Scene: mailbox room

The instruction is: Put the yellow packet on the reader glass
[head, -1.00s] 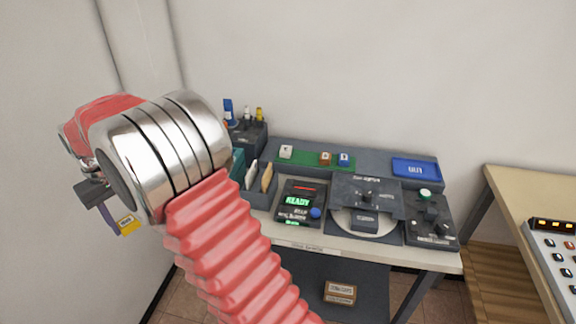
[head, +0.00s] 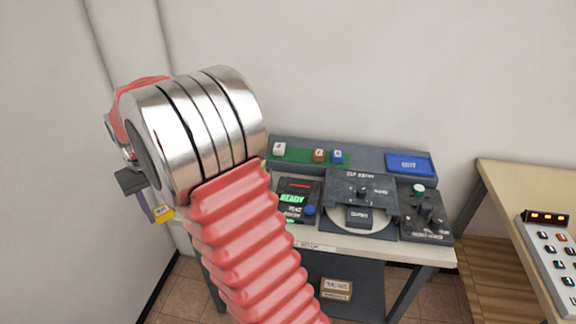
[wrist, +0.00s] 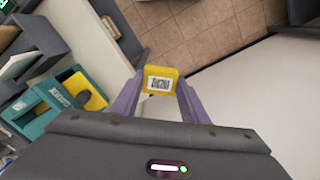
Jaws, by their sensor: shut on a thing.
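The yellow packet (wrist: 160,79), with a black-and-white code label on its face, is held between the two purple fingers of my gripper (wrist: 160,88) in the wrist view. In the head view the yellow packet (head: 163,212) shows small at the left, below my gripper (head: 148,205), off the left end of the desk. It is in the air over the floor side. A black device (head: 297,199) with a green READY display stands on the desk to the right. I cannot tell for sure which surface is the reader glass; my arm hides part of the desk.
A machine with a pale round plate (head: 360,221) stands right of the READY device. A blue tray (head: 410,164) and a green strip (head: 300,156) with small blocks lie behind. A teal holder (wrist: 50,100) with a yellow item is left in the wrist view. A second table (head: 530,190) stands at right.

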